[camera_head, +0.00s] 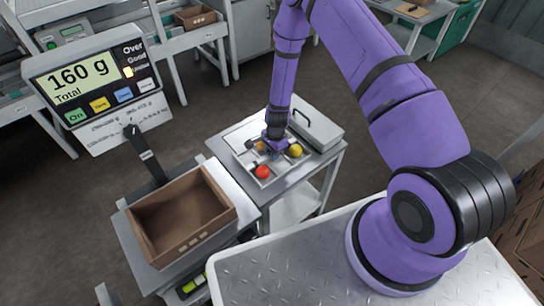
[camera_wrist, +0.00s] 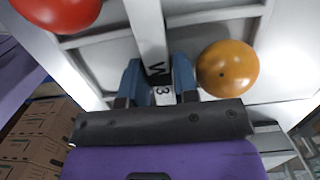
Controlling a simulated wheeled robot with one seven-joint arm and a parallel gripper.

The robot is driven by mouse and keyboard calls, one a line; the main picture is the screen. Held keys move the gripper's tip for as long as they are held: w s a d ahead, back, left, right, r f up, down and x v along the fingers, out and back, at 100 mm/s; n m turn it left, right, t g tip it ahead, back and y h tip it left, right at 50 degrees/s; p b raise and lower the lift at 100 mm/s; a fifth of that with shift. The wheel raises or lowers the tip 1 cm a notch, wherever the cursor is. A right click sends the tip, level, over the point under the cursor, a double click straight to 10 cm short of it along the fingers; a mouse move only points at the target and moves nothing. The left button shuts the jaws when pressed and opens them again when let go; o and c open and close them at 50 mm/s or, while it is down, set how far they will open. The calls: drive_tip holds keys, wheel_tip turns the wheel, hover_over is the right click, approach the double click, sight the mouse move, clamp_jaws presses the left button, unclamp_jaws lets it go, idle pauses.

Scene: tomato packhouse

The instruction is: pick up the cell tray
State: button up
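The cell tray (camera_head: 242,147) is a pale, shallow tray with divided cells, lying on a metal side table. It holds a red tomato (camera_head: 263,172), a yellow one (camera_head: 295,150) and an orange one partly behind my gripper. In the wrist view, a raised white bar (camera_wrist: 147,25) marked "W3" crosses the tray's middle, with a red tomato (camera_wrist: 58,8) at upper left and an orange one (camera_wrist: 227,68) at right. My gripper (camera_wrist: 158,72) has a blue finger on each side of this bar. The bar fills the narrow gap, so the fingers look shut on it.
An empty brown crate (camera_head: 182,217) stands left of the tray's table (camera_head: 262,195), below a scale display (camera_head: 95,80) reading 160 g. A grey lidded box with a handle (camera_head: 316,128) sits right behind the tray. A bare metal worktop (camera_head: 300,262) lies in front.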

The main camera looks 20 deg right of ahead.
clamp_jaws()
drive_tip(key=shift+r, duration=0.1)
